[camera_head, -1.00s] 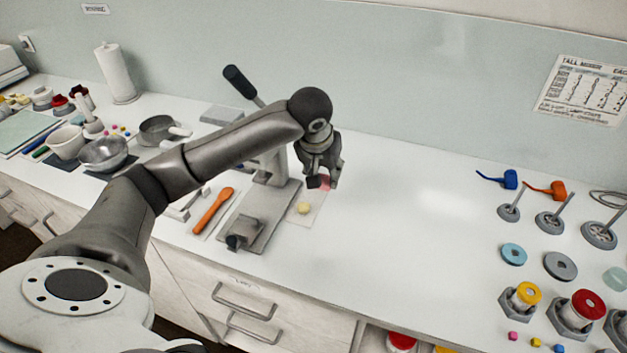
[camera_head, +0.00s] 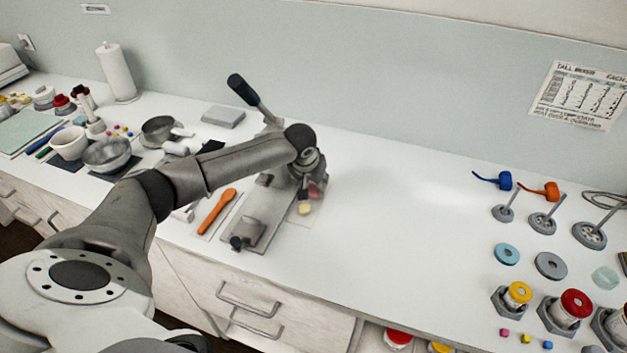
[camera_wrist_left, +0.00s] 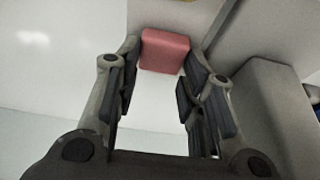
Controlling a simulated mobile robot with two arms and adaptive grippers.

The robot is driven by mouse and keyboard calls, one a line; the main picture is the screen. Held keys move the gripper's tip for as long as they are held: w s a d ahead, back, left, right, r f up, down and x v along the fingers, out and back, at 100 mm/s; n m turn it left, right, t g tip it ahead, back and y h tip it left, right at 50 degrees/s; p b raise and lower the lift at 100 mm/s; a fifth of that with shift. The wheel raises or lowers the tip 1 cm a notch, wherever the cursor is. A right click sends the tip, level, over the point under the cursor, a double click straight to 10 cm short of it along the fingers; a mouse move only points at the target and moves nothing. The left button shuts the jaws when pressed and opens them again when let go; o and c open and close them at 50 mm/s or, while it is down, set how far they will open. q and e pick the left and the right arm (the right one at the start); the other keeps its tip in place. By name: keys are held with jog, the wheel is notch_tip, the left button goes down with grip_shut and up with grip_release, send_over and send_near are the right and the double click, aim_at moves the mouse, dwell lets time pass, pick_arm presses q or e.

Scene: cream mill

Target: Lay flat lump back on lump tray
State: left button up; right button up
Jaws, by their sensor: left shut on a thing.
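My left gripper (camera_head: 308,189) is shut on a pink-red lump (camera_wrist_left: 164,50), which shows between the fingertips in the left wrist view. In the head view the lump (camera_head: 314,191) is partly hidden by the fingers. The gripper is close above a small pale tray (camera_head: 300,220) beside the grey press. A yellow lump (camera_head: 305,209) sits on that tray, just in front of the gripper. I cannot tell whether the held lump touches the tray. My right gripper is not in view.
The grey lever press (camera_head: 258,220) stands directly left of the tray, its black handle (camera_head: 243,89) rising behind my arm. An orange spatula (camera_head: 216,211) lies further left. The counter right of the tray is clear up to several discs and pots.

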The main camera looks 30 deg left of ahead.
pick_arm(q)
jog(key=o, duration=0.9)
jog(key=shift+f, duration=0.1)
jog(key=b+v, duration=0.1)
jog(key=v, duration=1.1)
jog(key=shift+b, duration=0.35)
jog(key=shift+s, duration=0.1)
jog(key=shift+d, duration=0.1)
